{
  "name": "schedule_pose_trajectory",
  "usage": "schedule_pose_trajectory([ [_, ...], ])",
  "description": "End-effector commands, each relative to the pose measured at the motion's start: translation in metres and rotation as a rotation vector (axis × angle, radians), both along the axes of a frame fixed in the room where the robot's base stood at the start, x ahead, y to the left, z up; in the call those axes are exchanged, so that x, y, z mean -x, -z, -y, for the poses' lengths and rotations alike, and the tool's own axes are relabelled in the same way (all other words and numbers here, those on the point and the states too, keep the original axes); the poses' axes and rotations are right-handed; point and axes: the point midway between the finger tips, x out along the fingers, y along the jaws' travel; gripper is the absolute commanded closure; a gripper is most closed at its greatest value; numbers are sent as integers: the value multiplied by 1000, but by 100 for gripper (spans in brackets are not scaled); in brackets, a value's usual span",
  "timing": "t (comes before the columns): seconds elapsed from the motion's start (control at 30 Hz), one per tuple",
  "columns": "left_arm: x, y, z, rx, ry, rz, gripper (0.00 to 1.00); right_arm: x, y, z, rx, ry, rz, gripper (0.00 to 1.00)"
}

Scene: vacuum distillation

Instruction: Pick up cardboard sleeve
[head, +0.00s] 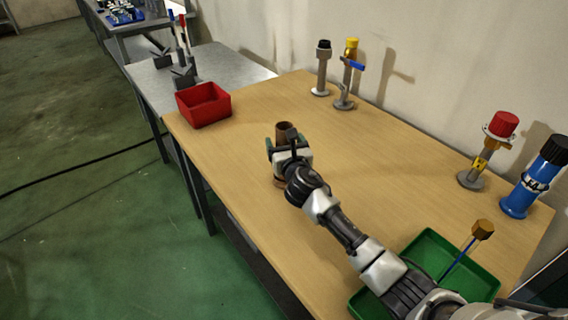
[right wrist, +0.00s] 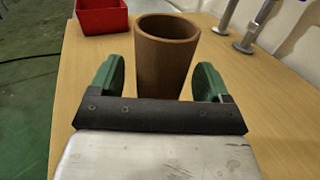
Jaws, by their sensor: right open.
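The cardboard sleeve (head: 284,129) is a brown, open-topped tube standing upright on the wooden table (head: 240,150). In the head view my right gripper hides most of it. In the right wrist view the sleeve (right wrist: 166,60) stands just ahead, between the two green fingers of my right gripper (right wrist: 158,82). The fingers are open, one on each side, with a visible gap to the sleeve on the right. In the head view my right gripper (head: 284,145) reaches in over the table. My left gripper is not in view.
A red bin (head: 203,104) stands at the table's far left corner. Valve-like fittings (head: 345,75) stand along the wall. A green tray (head: 436,246) lies at the near right, and a blue cylinder (head: 535,178) stands at the right. The table around the sleeve is clear.

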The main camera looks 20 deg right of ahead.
Motion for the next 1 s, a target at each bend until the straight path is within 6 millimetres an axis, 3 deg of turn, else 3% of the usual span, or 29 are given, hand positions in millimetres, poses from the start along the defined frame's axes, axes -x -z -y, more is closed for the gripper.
schedule_pose_trajectory([
  [0.33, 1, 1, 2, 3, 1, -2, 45, -8, 0, 0, 0, 0, 0, 22],
  [0.77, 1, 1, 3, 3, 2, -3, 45, -8, 0, 0, 0, 0, 0, 88],
  [1.0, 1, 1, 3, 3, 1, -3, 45, -8, 0, 0, 0, -1, 0, 91],
])
